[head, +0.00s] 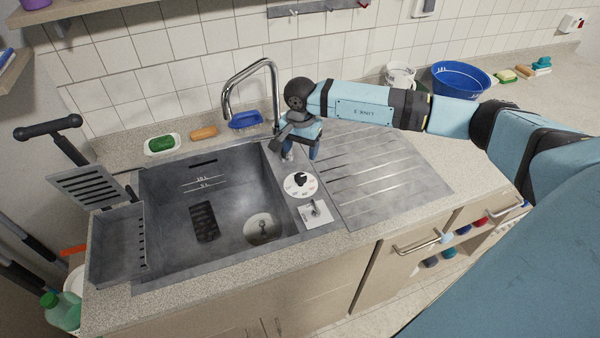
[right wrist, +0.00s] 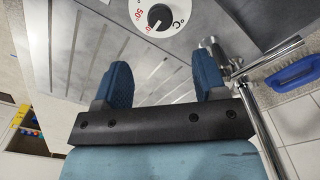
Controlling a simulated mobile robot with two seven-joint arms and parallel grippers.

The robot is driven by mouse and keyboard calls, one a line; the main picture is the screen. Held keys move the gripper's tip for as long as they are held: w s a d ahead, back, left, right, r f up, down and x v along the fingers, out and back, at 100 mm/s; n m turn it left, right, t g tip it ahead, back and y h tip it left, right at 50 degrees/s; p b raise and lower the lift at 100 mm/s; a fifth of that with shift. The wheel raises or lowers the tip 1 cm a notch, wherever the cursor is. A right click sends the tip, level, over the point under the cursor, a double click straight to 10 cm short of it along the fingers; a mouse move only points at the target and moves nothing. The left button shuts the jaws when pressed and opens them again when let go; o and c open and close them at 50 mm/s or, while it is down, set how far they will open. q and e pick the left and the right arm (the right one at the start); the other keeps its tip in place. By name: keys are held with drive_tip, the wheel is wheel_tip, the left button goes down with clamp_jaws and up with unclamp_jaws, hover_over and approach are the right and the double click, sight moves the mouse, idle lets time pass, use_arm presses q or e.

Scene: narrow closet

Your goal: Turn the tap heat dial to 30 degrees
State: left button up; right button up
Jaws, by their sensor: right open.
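The tap heat dial (head: 300,184) is a white round plate with a black knob, set on the strip between the sink bowl and the draining board. It also shows in the right wrist view (right wrist: 160,16), with red numbers and a °C mark, partly cut off at the top. I cannot read the knob's exact setting. The chrome tap (head: 252,84) stands behind the sink. My right gripper (head: 300,152) is above the strip, behind the dial and next to the tap base. In the right wrist view its blue fingers (right wrist: 164,82) are apart and empty, short of the dial. My left gripper is not in view.
A small white plate with a lever (head: 315,213) lies in front of the dial. The sink bowl (head: 165,215) is left, the ribbed draining board (head: 400,185) right. A blue brush (head: 245,120) lies behind the sink; a blue basin (head: 460,80) stands far right.

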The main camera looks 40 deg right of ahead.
sight(301, 176)
wheel_tip(301, 176, down, 10)
drive_tip(key=shift+r+p, duration=0.15)
drive_tip(key=shift+p, duration=0.8)
drive_tip(key=shift+f, duration=0.55)
drive_tip(key=c, duration=0.9)
